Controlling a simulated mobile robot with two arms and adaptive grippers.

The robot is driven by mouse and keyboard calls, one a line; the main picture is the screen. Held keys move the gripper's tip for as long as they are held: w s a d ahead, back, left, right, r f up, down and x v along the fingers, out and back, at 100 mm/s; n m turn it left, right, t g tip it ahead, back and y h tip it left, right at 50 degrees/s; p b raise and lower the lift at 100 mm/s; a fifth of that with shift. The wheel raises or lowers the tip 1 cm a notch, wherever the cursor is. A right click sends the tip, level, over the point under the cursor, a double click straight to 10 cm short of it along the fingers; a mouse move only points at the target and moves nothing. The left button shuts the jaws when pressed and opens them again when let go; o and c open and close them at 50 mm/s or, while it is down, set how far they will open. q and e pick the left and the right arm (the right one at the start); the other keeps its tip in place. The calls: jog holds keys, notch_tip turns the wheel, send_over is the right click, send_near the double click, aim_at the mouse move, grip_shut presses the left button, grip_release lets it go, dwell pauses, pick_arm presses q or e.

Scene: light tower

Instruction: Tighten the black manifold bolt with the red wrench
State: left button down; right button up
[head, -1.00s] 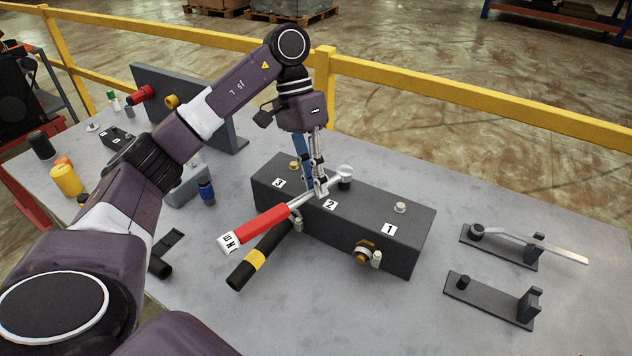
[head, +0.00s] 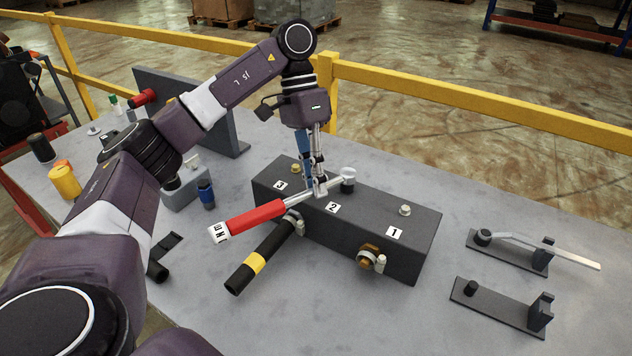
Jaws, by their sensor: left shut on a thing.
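The red wrench (head: 254,220) has a red handle with a white marked end and a silver shaft and head. My left gripper (head: 319,191) is shut on the silver shaft and holds it above the dark manifold block (head: 415,228). The wrench head lies at the black manifold bolt (head: 347,185), behind label 2; the head covers the bolt's top, so I cannot tell how fully it is seated. The wrench handle points left and toward me, past the block's front edge. My right gripper does not show.
A brass bolt (head: 295,168) and a pale bolt (head: 405,210) stand on the block. A black pipe with a yellow band (head: 257,262) sticks out in front. Two dark fixtures (head: 500,306) lie at right. A yellow rail (head: 480,103) runs behind the table.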

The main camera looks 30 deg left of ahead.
pick_arm(q)
jog(key=shift+s+f, duration=0.15)
jog(key=shift+f, duration=0.05)
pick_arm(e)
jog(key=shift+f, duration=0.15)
pick_arm(q)
jog(key=shift+s+d+n+t+b, duration=0.2)
jog(key=shift+d+n+t+b, duration=0.3)
jog(key=shift+n+b, duration=0.55)
jog(key=shift+d+n, duration=0.2)
jog(key=shift+n, duration=0.15)
jog(key=shift+d+n+b, duration=0.35)
jog(key=shift+n+b, duration=0.1)
jog(key=shift+n, duration=0.05)
jog(key=shift+s+d+n+t+h+b, duration=0.1)
jog(key=shift+d+n+t+h+b, duration=0.25)
jog(key=shift+d+n+t, duration=0.35)
jog(key=shift+n, duration=0.3)
jog(key=shift+d+n+b, duration=0.3)
jog(key=shift+n+b, duration=0.1)
jog(key=shift+b, duration=0.1)
jog(key=shift+d, duration=0.15)
jog(key=shift+r, duration=0.1)
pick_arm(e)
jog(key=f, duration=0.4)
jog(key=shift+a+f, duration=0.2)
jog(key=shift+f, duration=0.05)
